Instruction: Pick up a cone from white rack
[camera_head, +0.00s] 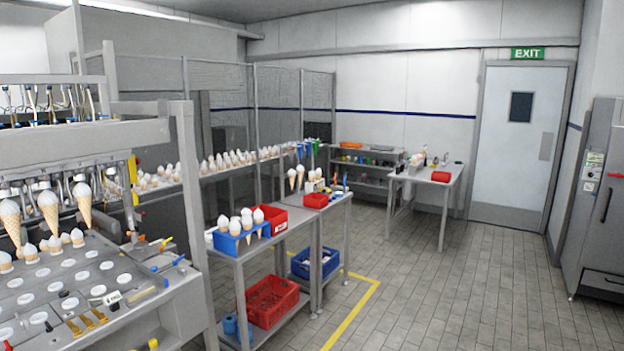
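Several waffle cones with white tops stand in a blue rack (241,241) on a grey metal table at centre left; one cone (247,220) is near its middle. Large cones hang point-down under the machine at left, such as this hanging cone (84,205). Smaller cones (54,244) stand in the machine's grey plate with round white holes (98,290). A long row of cones (235,160) runs along a line at the back. I cannot tell which holder is the white rack. Neither of my grippers is in view.
A table with a red box (441,176) stands at the back right. A grey cabinet (598,210) is at the far right. The tiled floor (460,290) between is clear.

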